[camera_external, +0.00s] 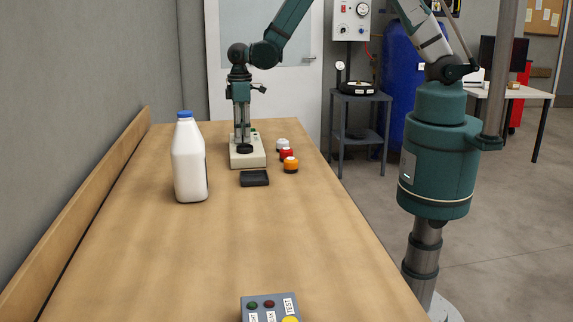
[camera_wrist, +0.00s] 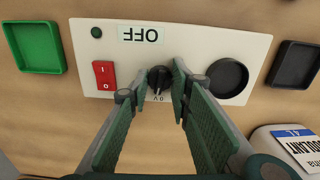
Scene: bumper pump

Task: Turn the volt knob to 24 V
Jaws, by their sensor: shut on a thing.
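The white panel (camera_wrist: 245,45) fills the upper middle of the wrist view, with a black volt knob (camera_wrist: 160,80) near its middle. A "0 V" mark sits by the knob and an "OFF" label (camera_wrist: 145,34) appears upside down. My gripper (camera_wrist: 153,86) has its green-padded fingers on either side of the knob and is shut on it. In the external view my gripper (camera_external: 242,140) points down over the cream unit (camera_external: 248,160) on the bench. The knob itself cannot be made out there.
A red rocker switch (camera_wrist: 104,75) and a dark round disc (camera_wrist: 227,77) flank the knob. A green tray (camera_wrist: 33,46) and black tray (camera_wrist: 297,64) lie beside the panel. A white bottle (camera_external: 188,165) stands left. The front bench is mostly clear.

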